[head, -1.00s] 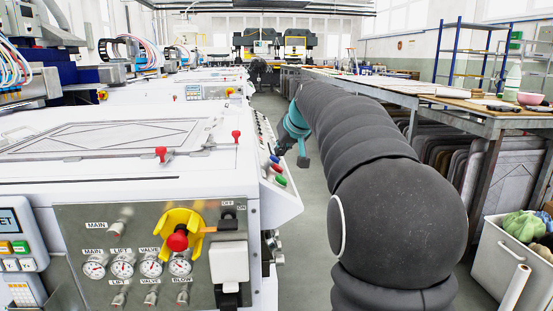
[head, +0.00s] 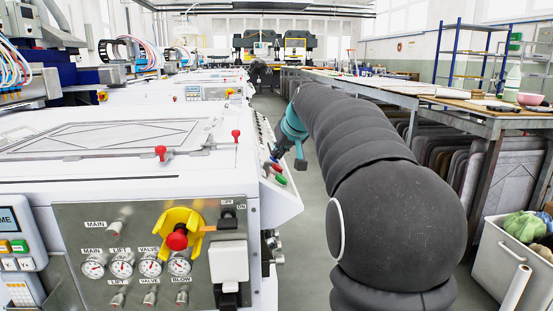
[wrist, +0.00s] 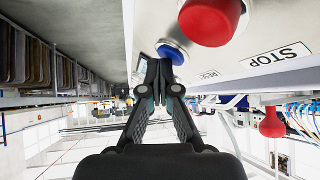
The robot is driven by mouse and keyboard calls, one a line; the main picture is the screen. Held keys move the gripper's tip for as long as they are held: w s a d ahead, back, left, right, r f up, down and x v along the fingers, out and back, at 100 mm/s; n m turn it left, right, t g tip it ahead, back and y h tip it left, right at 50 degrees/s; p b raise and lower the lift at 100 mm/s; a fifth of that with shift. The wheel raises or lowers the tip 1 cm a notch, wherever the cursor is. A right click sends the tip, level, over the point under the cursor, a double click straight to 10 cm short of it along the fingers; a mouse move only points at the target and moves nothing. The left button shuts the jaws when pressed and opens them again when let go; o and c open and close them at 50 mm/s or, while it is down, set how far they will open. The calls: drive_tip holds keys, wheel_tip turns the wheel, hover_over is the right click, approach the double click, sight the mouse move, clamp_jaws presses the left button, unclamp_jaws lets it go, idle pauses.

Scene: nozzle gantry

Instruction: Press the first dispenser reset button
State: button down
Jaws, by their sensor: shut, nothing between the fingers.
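The blue button (wrist: 172,53) sits on the white machine's sloped side panel, with a small label reading RESET (wrist: 208,74) beside it in the wrist view. In the head view the blue button (head: 273,160) is small and partly covered by my gripper. My gripper (wrist: 158,68) is shut and empty. Its fingertips are at the edge of the blue button in the wrist view; I cannot tell whether they touch it. In the head view my gripper (head: 277,153) is small and close against the panel.
A large red button (wrist: 208,20) with a STOP label (wrist: 277,55) is close beside the blue one. A green button (head: 280,180) is on the same panel. A long workbench (head: 450,108) runs along the right, with an aisle (head: 313,225) between.

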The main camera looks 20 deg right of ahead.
idle(0.3)
drive_tip(key=shift+s+d+r+p, duration=0.15)
drive_tip(key=shift+d+r+p, duration=0.35)
drive_tip(key=shift+r+p, duration=0.2)
drive_tip(key=d+r+p, duration=0.2)
drive_tip(key=r+p, duration=0.1)
drive_tip(key=r, duration=0.1)
drive_tip(key=shift+s+d, duration=0.4)
idle(0.6)
